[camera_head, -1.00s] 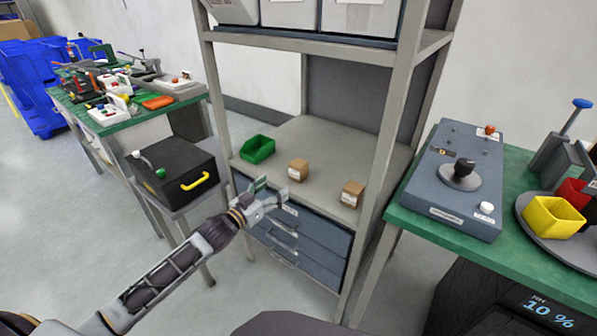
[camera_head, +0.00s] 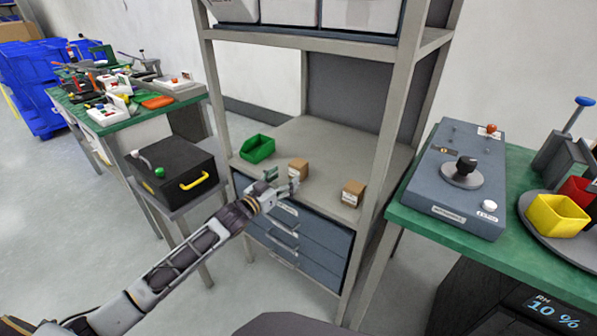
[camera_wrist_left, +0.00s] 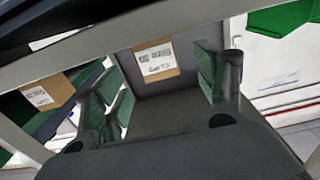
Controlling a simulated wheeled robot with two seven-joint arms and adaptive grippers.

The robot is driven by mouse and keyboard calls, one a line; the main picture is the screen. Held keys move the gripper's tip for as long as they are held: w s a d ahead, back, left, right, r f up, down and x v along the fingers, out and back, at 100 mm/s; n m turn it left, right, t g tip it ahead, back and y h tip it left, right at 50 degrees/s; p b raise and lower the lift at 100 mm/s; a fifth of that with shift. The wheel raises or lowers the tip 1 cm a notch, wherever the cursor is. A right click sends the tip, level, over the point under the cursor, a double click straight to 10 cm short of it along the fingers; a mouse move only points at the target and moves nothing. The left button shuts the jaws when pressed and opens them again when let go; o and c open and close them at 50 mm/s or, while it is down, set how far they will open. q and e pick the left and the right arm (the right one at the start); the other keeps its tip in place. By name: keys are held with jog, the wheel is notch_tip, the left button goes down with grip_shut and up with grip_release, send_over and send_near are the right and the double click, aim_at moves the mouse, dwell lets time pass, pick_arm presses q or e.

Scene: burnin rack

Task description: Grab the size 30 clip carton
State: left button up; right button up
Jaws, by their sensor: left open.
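Two small brown cartons with white labels stand on the rack's middle shelf in the head view: a left carton (camera_head: 299,168) and a right carton (camera_head: 352,193). My left gripper (camera_head: 283,182) is at the shelf's front edge, just in front of the left carton. In the left wrist view the open fingers (camera_wrist_left: 161,85) frame one carton (camera_wrist_left: 154,61), which looks apart from them. The label print is too small to read surely. My right gripper is out of view.
A green bin (camera_head: 257,149) sits left of the cartons on the grey shelf (camera_head: 318,142). Drawers (camera_head: 310,240) are below, and a rack post (camera_head: 377,170) stands right of the right carton. A black box with a yellow handle (camera_head: 178,172) is at left.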

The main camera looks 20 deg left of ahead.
aim_at(294, 171)
pick_arm(q)
jog(key=shift+x, duration=1.05)
jog(key=shift+w+d, duration=0.1)
jog(key=shift+w, duration=0.15)
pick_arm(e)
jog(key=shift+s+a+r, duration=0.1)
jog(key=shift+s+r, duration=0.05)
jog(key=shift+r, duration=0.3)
pick_arm(q)
jog(key=shift+w+b, duration=0.1)
jog(key=shift+b, duration=0.2)
jog(key=shift+w+d, duration=0.15)
jog(key=shift+w, duration=0.05)
jog(key=shift+w+d+b, duration=0.25)
jog(key=shift+w+b, duration=0.05)
jog(key=shift+w, duration=0.15)
jog(key=shift+w+d, duration=0.2)
jog(key=shift+w, duration=0.3)
jog(key=shift+b+x, duration=0.45)
jog(key=shift+x, duration=0.35)
jog(key=shift+w+d, duration=0.15)
jog(key=shift+w, duration=0.2)
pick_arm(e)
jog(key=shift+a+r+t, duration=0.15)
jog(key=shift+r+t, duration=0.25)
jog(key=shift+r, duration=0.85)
